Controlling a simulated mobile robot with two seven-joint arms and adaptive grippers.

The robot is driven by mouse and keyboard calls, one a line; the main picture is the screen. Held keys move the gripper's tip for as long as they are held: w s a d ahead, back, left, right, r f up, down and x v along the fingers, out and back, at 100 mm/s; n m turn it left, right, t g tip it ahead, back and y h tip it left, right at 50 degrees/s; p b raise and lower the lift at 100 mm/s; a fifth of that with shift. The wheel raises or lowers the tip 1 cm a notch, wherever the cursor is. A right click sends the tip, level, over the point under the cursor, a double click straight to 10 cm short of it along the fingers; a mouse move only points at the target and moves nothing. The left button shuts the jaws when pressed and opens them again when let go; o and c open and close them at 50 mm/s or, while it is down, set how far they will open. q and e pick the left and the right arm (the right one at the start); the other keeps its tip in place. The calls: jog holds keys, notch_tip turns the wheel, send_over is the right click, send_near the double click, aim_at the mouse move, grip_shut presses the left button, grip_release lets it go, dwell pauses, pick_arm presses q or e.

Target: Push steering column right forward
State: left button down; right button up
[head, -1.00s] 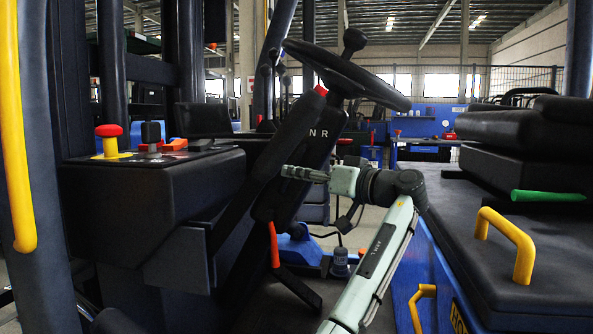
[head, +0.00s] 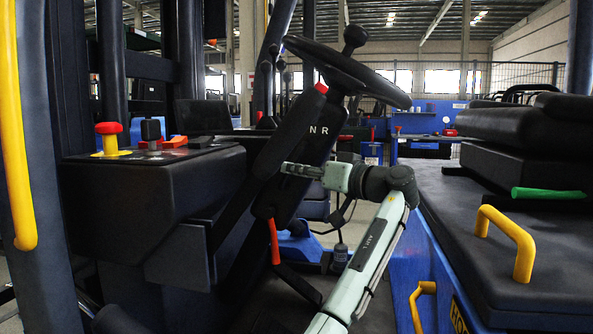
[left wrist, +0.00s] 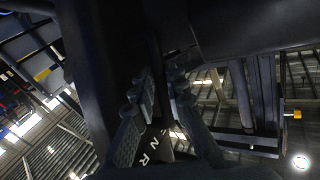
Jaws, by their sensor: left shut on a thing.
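The steering column (head: 319,137) is a dark, slanted post marked N and R, topped by a black steering wheel (head: 345,70) with a knob. It leans up to the right in the head view. My left gripper (head: 284,168) reaches from the right to the column's middle, below the letters. Its fingers lie against the column and are closed on it. In the left wrist view, the two ridged fingers (left wrist: 158,98) stand close together with dark column parts around them, the N R letters near the bottom. The exact contact is too dark to see. My right gripper is out of view.
A dark console (head: 150,190) with a red-topped button (head: 109,130) stands left of the column. A black seat (head: 520,135) and a yellow handle (head: 512,240) are at the right. An orange-red lever (head: 274,241) hangs below the column.

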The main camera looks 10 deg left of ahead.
pick_arm(q)
jog(key=shift+n+h, duration=0.4)
jog(key=shift+h, duration=0.2)
jog(key=a+r, duration=0.1)
jog(key=a+p, duration=0.1)
jog(key=a, duration=0.1)
jog(key=a+r, duration=0.1)
jog(key=a, duration=0.1)
jog(key=shift+a+r, duration=0.15)
jog(key=shift+r, duration=0.15)
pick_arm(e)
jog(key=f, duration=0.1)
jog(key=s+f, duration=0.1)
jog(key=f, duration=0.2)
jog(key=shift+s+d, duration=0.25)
pick_arm(q)
jog(key=c, duration=1.5)
grip_release()
jog(key=shift+c, duration=0.2)
jog(key=v, duration=1.2)
jog(key=shift+w, duration=0.1)
